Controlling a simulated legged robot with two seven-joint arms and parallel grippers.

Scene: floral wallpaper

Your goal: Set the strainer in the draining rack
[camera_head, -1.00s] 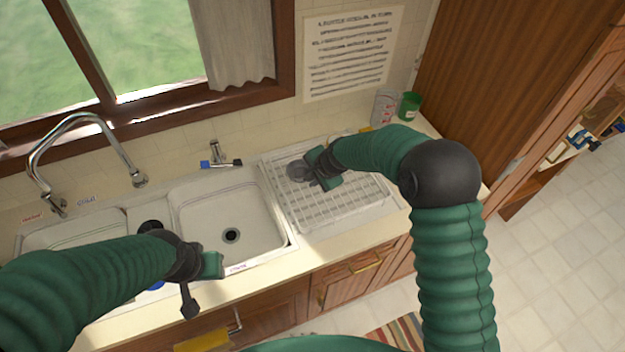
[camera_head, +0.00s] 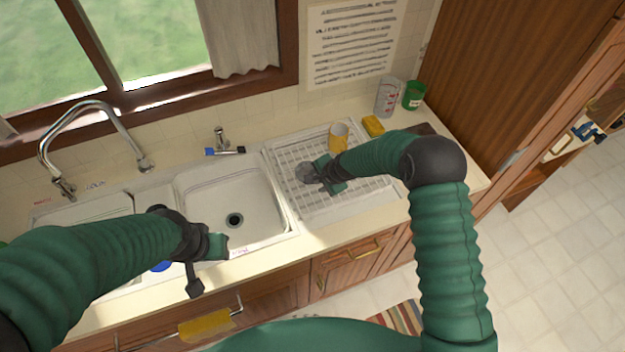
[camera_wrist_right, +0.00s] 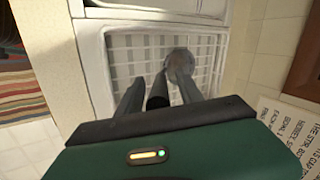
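The strainer is a round grey mesh bowl (camera_head: 305,173) over the left part of the white draining rack (camera_head: 320,207). I cannot tell if it touches the rack's bars. My right gripper (camera_head: 325,176) is just right of the bowl. In the right wrist view, the strainer's bowl (camera_wrist_right: 180,62) shows beyond the fingertips. A dark cylinder, seemingly its handle (camera_wrist_right: 158,90), lies between the fingers of the right gripper (camera_wrist_right: 160,85), close to both. My left gripper (camera_head: 216,245) hangs over the sink's front edge, away from the strainer. Its fingers are unclear.
The sink basin (camera_head: 225,200) is left of the rack, with a tall faucet (camera_head: 95,107) farther left.

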